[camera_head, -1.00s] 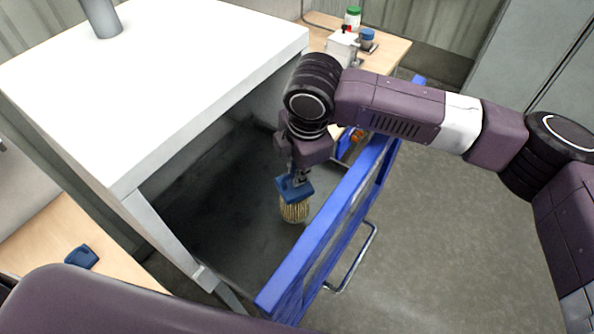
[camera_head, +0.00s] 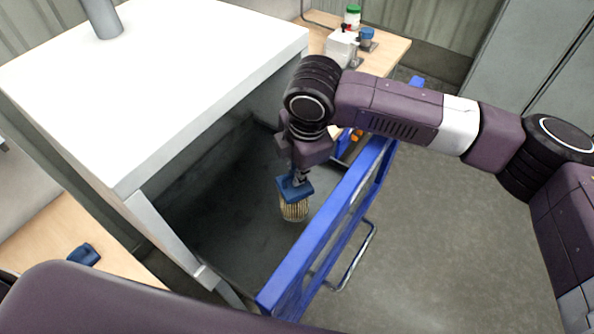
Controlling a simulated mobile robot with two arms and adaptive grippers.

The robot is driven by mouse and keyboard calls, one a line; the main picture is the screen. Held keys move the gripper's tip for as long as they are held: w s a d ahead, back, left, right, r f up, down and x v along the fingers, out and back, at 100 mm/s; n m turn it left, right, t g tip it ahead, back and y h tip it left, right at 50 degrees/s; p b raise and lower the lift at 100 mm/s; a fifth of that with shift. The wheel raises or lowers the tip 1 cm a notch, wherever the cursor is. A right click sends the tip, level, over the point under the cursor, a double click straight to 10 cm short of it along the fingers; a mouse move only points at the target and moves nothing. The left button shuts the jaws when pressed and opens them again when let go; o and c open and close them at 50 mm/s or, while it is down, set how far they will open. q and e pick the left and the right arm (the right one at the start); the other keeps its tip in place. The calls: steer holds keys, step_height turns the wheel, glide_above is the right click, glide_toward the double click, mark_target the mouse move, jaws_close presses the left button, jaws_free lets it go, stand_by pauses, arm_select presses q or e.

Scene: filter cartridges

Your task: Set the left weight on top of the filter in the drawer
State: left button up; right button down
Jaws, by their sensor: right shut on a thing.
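The filter (camera_head: 294,210), a pale pleated cylinder, stands in the open drawer (camera_head: 230,235) near its blue front. A blue weight (camera_head: 293,188) sits on or just over the filter's top; I cannot tell whether they touch. My right gripper (camera_head: 298,176) reaches down into the drawer and is shut on this weight. Its fingertips are partly hidden by the arm and the weight. Another blue weight (camera_head: 84,255) lies on the wooden table at the lower left. My left gripper is not in view.
The drawer's blue front (camera_head: 325,235) with its metal handle (camera_head: 355,258) stands out over the grey floor. A white cabinet top (camera_head: 150,85) covers the drawer's back. A wooden table (camera_head: 390,52) at the back holds a white box (camera_head: 341,48) and a green-lidded jar (camera_head: 352,15).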

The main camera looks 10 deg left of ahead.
steer(key=shift+r+p, duration=0.1)
steer(key=shift+p, duration=0.3)
steer(key=shift+f, duration=0.55)
stand_by(1.0)
steer(key=c, duration=2.1)
jaws_free()
steer(key=shift+o, duration=0.4)
steer(key=shift+f, duration=0.15)
step_height(320, 180, up, 12)
steer(key=s+d, duration=0.1)
steer(key=shift+s+d, duration=0.25)
steer(key=shift+s, duration=0.15)
